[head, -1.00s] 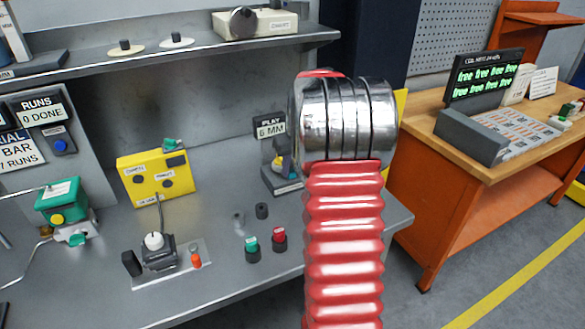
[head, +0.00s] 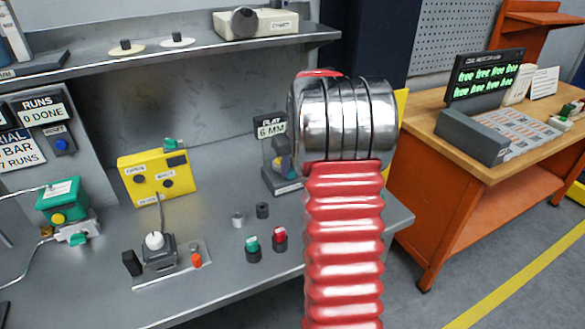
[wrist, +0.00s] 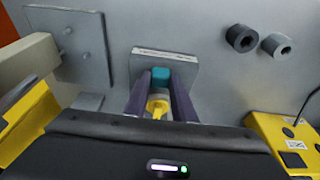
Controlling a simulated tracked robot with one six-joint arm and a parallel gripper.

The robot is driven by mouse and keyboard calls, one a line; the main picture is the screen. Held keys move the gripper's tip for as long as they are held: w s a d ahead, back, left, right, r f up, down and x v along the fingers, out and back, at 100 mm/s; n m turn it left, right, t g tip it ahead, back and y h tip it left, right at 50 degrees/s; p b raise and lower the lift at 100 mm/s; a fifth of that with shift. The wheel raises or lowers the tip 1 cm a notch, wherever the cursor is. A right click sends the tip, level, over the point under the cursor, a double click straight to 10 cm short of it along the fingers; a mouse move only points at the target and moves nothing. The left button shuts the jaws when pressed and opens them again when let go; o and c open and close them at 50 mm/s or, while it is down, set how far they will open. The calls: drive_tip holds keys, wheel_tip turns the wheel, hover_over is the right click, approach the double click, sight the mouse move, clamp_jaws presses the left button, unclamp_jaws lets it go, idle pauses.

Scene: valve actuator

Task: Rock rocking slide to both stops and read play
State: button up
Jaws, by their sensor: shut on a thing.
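In the wrist view my gripper (wrist: 160,80) has its two dark purple fingers closed on a small teal block, which I take to be the rocking slide (wrist: 160,74). A yellow piece (wrist: 157,107) shows between the fingers, nearer the camera. The slide stands in front of a grey plate (wrist: 185,66) with a label strip that is too small to read. In the head view the play display (head: 270,129) reads 6 MM above the slide's stand (head: 283,186). My red and chrome arm hides what lies to the right of that stand.
A yellow box (head: 156,181) stands left of the slide on the grey bench. Green and red capped buttons (head: 252,245) (head: 280,236) and two small cylinders (head: 262,210) sit in front. A shelf (head: 170,53) runs above. An orange wooden-topped bench (head: 490,170) stands at right.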

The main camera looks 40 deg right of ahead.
drive_tip(key=shift+w+a, duration=0.1)
drive_tip(key=shift+a, duration=0.15)
idle(0.3)
drive_tip(key=o, duration=1)
drive_tip(key=v, duration=1.3)
drive_tip(key=shift+r, duration=0.35)
